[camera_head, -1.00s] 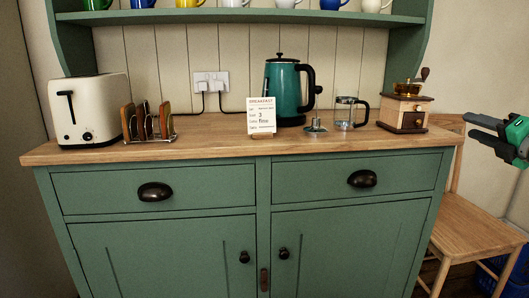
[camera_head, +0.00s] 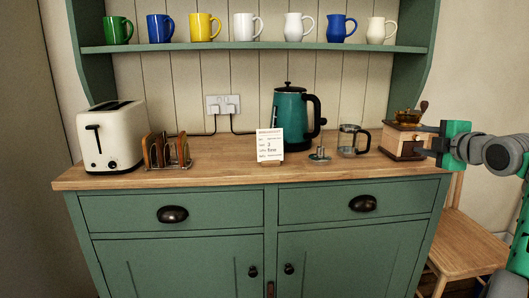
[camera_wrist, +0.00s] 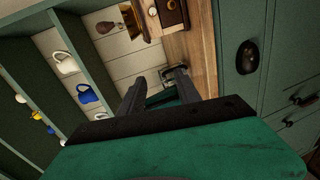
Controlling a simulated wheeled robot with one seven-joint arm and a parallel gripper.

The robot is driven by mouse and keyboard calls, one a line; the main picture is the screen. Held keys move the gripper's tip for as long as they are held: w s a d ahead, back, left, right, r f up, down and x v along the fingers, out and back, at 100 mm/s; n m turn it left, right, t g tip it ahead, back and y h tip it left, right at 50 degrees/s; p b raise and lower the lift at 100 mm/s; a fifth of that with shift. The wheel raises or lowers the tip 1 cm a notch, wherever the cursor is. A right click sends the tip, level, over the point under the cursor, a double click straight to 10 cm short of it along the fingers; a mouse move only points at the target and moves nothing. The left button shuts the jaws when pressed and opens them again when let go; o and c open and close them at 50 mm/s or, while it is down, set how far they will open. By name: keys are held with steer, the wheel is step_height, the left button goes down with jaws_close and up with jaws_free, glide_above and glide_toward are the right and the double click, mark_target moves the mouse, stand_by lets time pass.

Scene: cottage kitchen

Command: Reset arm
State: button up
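My gripper (camera_head: 424,141) is at the right of the head view, at the end of my green and grey arm. It appears just right of the wooden coffee grinder (camera_head: 396,141) and overlaps its edge in the picture; I cannot tell the depth between them. In the wrist view, my two dark fingers (camera_wrist: 157,90) stand apart with nothing seen held between them. The grinder shows at the top of that view (camera_wrist: 170,12).
On the dresser top (camera_head: 225,168) stand a cream toaster (camera_head: 110,138), a toast rack (camera_head: 166,151), a card (camera_head: 270,145), a teal kettle (camera_head: 290,119) and a glass press jug (camera_head: 352,141). Several mugs line the shelf (camera_head: 265,46). A wooden chair (camera_head: 465,245) stands at right.

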steer(key=a+r+m+g+p, duration=0.2)
steer(key=a+r+m+p, duration=0.15)
steer(key=a+p, duration=0.55)
steer(key=s+a+f+m+g+p, duration=0.1)
steer(key=s+a+m+g+p, duration=0.15)
steer(key=a, duration=0.45)
steer(key=s+a+f+m+g+p, duration=0.1)
steer(key=s+a+m+g+p, duration=0.1)
steer(key=s+a+m+p, duration=0.3)
steer(key=s+a+f+m+g+p, duration=0.3)
steer(key=s+a+f+p, duration=0.1)
steer(key=s, duration=0.6)
steer(key=s+a+f+m+g+p, duration=0.3)
steer(key=s+a+p, duration=0.3)
steer(key=s, duration=0.4)
steer(key=shift+s+a+f+m+h, duration=0.35)
steer(key=shift+a+f, duration=0.15)
steer(key=shift+f, duration=0.2)
steer(key=shift+c, duration=0.4)
